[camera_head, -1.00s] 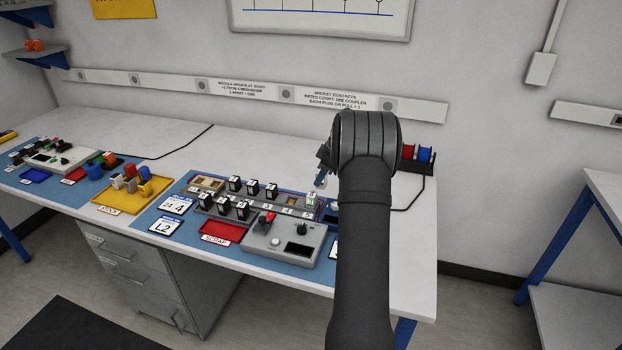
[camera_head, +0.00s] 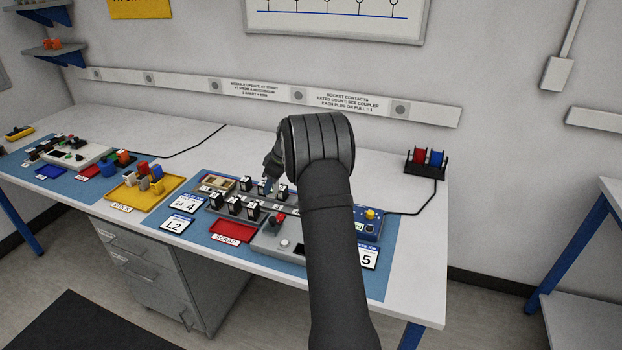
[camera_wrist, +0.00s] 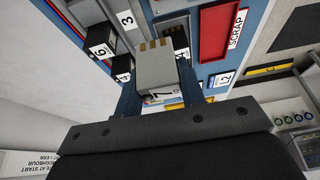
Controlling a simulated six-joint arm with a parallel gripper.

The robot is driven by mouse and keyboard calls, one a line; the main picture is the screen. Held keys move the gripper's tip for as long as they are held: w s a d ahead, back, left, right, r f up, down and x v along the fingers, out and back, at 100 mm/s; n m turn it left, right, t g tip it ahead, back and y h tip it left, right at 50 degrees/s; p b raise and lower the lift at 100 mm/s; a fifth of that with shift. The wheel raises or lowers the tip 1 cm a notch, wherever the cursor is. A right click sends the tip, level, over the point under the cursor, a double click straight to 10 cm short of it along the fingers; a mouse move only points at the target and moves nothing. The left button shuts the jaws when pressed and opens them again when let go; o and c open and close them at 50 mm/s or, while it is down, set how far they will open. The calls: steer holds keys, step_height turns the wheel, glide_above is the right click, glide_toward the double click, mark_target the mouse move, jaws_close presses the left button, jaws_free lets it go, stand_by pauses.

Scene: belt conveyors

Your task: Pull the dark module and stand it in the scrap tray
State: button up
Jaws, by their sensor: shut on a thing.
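My gripper (camera_wrist: 158,88) is shut on a light grey module (camera_wrist: 154,66) with gold contacts at its end and a pale marked face, shown in the wrist view. In the head view my gripper (camera_head: 267,184) is over the rack of modules, and the held module is hard to make out there. The red scrap tray (camera_head: 232,231) lies in front of the rack and looks empty. It also shows at the top of the wrist view (camera_wrist: 219,30). Several black modules with white labels (camera_head: 234,205) stand in the rack in two rows.
A grey control box (camera_head: 270,243) with a red knob stands right of the scrap tray. The yellow stock tray (camera_head: 128,201) with coloured pieces is at left. Label cards (camera_head: 174,226) lie between them. A holder with red and blue pieces (camera_head: 427,163) stands at back right.

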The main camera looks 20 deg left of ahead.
steer(key=s+a+f, duration=0.2)
steer(key=s+a, duration=0.9)
steer(key=a, duration=0.3)
steer(key=shift+w+d+f, duration=0.1)
steer(key=shift+f, duration=1.65)
steer(key=shift+d+f, duration=0.1)
steer(key=shift+f, duration=1.65)
steer(key=shift+f, duration=0.4)
steer(key=o, duration=1.5)
steer(key=shift+o, duration=0.2)
steer(key=shift+r, duration=0.1)
step_height(320, 180, up, 7)
steer(key=shift+r, duration=0.2)
